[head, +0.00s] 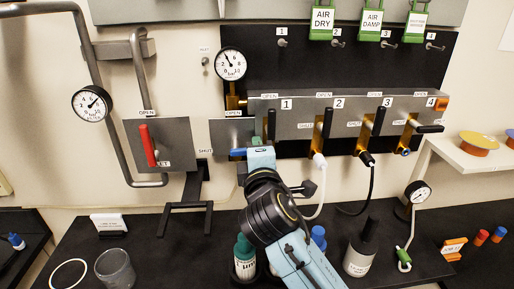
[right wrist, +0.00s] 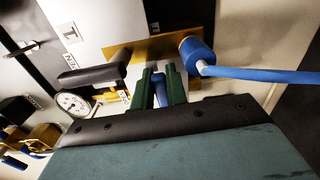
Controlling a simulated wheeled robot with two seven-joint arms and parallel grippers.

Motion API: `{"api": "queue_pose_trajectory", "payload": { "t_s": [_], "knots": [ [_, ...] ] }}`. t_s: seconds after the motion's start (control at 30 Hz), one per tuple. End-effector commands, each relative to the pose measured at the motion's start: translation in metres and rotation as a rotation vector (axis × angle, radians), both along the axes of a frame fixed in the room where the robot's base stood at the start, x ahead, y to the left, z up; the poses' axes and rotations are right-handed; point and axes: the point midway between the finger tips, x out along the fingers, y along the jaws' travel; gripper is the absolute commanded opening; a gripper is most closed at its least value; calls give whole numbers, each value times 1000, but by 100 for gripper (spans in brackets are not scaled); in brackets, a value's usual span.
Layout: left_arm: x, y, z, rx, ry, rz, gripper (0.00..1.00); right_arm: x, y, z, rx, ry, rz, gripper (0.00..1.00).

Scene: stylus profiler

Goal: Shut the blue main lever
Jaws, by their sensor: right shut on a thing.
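The blue main lever (head: 238,152) shows as a short blue handle along the lower edge of a grey plate (head: 232,131) marked OPEN at the top and SHUT at the left. It lies about level, its visible end towards the SHUT label. My right gripper (head: 262,152) is at the right of that end and hides the rest. In the right wrist view the green fingers (right wrist: 160,88) are shut on a blue piece, the lever. My left gripper is not in view.
A black-handled valve (right wrist: 95,77) with a blue hose (right wrist: 265,76) is close to my right fingers. Several more brass valves line the grey panel (head: 355,108). A red lever (head: 148,146) is further left. Bottles and a beaker (head: 115,268) stand on the black bench below.

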Motion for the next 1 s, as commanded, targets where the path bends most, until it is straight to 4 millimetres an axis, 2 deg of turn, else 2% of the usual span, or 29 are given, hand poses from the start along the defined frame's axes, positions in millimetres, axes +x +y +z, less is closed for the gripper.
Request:
{"api": "queue_pose_trajectory", "payload": {
  "t_s": [0.67, 0.7, 0.83, 0.87, 1.0],
  "knots": [
    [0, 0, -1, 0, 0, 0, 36, 0, 0, -4, 67, 3, 0, 0],
    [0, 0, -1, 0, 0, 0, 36, 0, 0, -4, 67, 3, 0, 16],
    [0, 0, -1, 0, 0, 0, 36, 0, 0, -4, 66, 3, 0, 33],
    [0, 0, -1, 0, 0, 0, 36, 0, 0, -4, 66, 3, 0, 36],
    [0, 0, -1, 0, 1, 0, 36, 0, 0, -4, 65, 1, 0, 36]
  ]
}}
